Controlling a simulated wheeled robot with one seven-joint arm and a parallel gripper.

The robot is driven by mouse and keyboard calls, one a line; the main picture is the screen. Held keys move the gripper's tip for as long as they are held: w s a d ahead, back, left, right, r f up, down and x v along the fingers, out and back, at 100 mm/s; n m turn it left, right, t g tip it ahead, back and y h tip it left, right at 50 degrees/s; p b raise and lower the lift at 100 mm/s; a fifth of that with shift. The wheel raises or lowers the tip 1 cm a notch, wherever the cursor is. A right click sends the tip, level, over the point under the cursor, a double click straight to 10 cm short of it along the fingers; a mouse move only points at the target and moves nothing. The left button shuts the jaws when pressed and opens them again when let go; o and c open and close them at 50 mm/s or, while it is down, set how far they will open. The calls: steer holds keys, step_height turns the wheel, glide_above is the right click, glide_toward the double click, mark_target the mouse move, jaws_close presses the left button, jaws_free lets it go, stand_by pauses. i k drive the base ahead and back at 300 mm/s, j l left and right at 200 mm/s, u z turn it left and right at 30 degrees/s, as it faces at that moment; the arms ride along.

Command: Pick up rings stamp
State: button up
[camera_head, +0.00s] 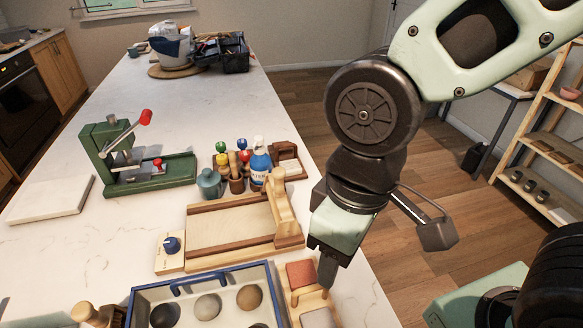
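My gripper (327,270) points down at the right front edge of the white counter, just right of a reddish block (300,273). That block rests on a low wooden rack (307,302), with a grey block (318,318) in front of it, cut by the frame edge. The fingers look like one dark shape, so I cannot tell whether they are open or touching anything. No ring pattern is readable, so I cannot tell which object is the rings stamp. Several colour-topped tools (242,157) stand in a wooden holder farther back.
A blue-rimmed tray (190,283) with round lumps lies left of the rack. The counter's far stretch (170,100) is mostly clear.

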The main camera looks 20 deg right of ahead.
mark_target(242, 143)
steer(key=u, duration=0.65)
steer(key=i+l+u, duration=0.1)
steer(key=l+u, duration=0.15)
steer(key=u, duration=0.15)
steer(key=l+u, duration=0.25)
steer(key=u, duration=0.2)
steer(key=l+u, duration=0.25)
steer(key=u, duration=0.15)
steer(key=l+u, duration=0.3)
steer(key=u, duration=0.15)
steer(key=k+l+u, duration=0.1)
steer(key=l, duration=0.3)
steer(key=k+l, duration=0.1)
steer(key=l, duration=0.3)
steer(key=k+l+u, duration=0.15)
steer(key=l, duration=0.25)
steer(key=k+l+u, duration=0.1)
steer(key=l, duration=0.3)
steer(key=k+l, duration=0.15)
steer(key=l, duration=0.2)
steer(key=l+u, duration=0.05)
